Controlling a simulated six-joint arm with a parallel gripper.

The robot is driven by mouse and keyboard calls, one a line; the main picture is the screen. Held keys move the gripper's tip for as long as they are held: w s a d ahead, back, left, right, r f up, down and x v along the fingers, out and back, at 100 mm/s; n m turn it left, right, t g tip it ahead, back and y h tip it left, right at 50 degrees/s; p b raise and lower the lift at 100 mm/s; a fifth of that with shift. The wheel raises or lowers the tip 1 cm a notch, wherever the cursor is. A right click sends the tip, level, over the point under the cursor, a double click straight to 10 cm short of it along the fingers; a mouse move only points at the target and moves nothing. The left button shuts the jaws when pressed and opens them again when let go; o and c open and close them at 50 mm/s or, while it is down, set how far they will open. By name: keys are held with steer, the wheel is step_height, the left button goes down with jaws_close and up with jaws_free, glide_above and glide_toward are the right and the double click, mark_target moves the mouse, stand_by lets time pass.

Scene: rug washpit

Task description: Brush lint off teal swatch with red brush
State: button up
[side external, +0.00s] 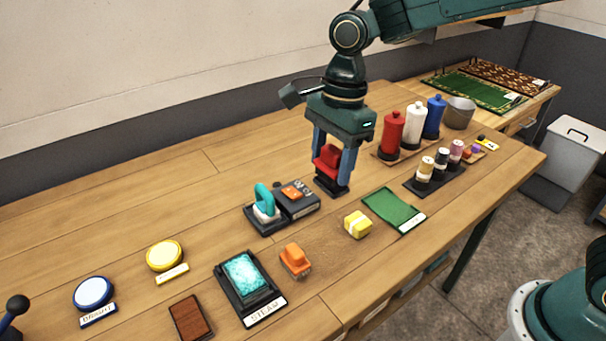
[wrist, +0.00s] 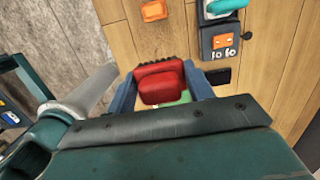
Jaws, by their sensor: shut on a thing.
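My gripper (side external: 333,172) is shut on the red brush (side external: 328,157), holding it between its two blue fingers above the back middle of the table. In the wrist view the brush (wrist: 160,84) shows its red body and dark bristles between the fingers. A dark piece is below the brush in the side view; I cannot tell whether the brush touches it. The teal swatch (side external: 245,273) lies in a black tray labelled STEAM (side external: 262,312) at the front, left of and apart from the gripper. Its surface is mottled pale; separate lint is too small to make out.
An iron with a teal handle (side external: 265,202) and a dark box (side external: 297,201) stand between gripper and tray. An orange brush (side external: 295,260), yellow block (side external: 358,225) and green swatch (side external: 394,210) lie in front. Bottles (side external: 391,133) and spools (side external: 441,165) stand to the right.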

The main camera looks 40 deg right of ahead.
steer(key=w+a+f+n, duration=0.3)
steer(key=a+f+n, duration=0.1)
steer(key=a, duration=0.5)
steer(key=w+a+f+n+g, duration=0.1)
steer(key=w+a+f+n, duration=0.2)
steer(key=a, duration=0.6)
steer(key=shift+a+f+n, duration=0.15)
steer(key=shift+f+n, duration=0.4)
steer(key=shift+n, duration=0.35)
